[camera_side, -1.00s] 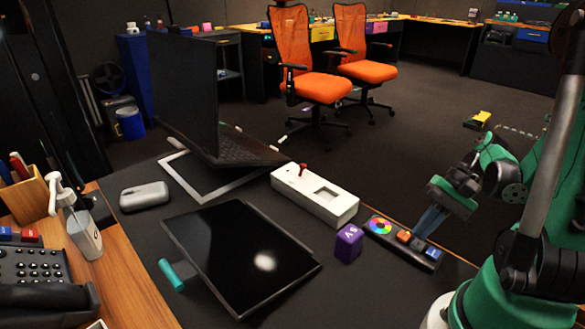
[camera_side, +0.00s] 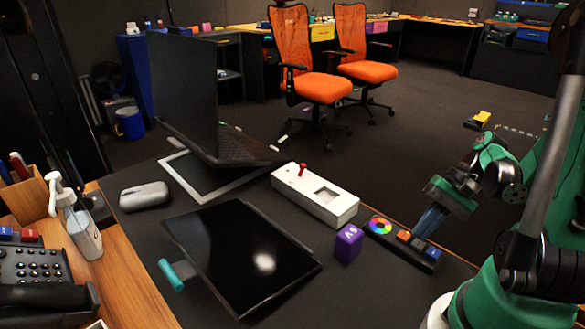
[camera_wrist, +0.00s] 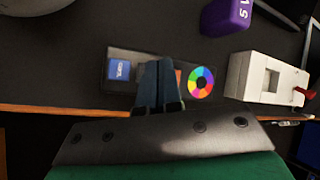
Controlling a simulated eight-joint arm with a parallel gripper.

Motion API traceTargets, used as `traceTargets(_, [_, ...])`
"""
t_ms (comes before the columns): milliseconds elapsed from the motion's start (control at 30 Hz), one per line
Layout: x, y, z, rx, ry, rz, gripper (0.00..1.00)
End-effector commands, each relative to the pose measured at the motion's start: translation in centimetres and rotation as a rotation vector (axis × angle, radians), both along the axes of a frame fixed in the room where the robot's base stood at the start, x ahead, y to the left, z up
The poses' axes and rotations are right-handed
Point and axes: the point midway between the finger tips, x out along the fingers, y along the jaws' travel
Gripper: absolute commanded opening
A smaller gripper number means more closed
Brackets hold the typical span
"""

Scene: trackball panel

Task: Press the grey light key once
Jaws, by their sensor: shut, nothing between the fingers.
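The dark trackball panel (camera_side: 388,239) lies near the front right edge of the black desk mat, with a colour wheel (camera_side: 381,227) at its left end. An orange key (camera_side: 403,236) and a blue key (camera_side: 432,252) are on it, with the grey light key (camera_side: 417,243) between them. My gripper (camera_side: 420,235) is shut and empty, pointing down with its tips at or just over the grey key. Contact cannot be told. In the wrist view my fingers (camera_wrist: 160,100) cover the grey key, between the blue key (camera_wrist: 119,70) and the colour wheel (camera_wrist: 200,82).
A purple block (camera_side: 348,243) stands just left of the panel. A white box with a red stick (camera_side: 315,198) is behind it. A black tablet (camera_side: 240,255) lies further left. The wooden desk edge (camera_wrist: 60,110) runs close to the panel in the wrist view.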

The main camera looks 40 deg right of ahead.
Motion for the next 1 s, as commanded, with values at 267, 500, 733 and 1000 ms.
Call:
traceTargets(267, [0.00, -0.02, -0.44, 0.000, 0.000, 0.000, 0.00])
traceTargets(500, [0.00, 0.00, -0.87, 0.000, 0.000, 0.000, 0.00])
traceTargets(733, [0.00, 0.01, -0.85, 0.000, 0.000, 0.000, 0.00])
traceTargets(1000, [0.01, 0.00, -0.48, 0.000, 0.000, 0.000, 0.00])
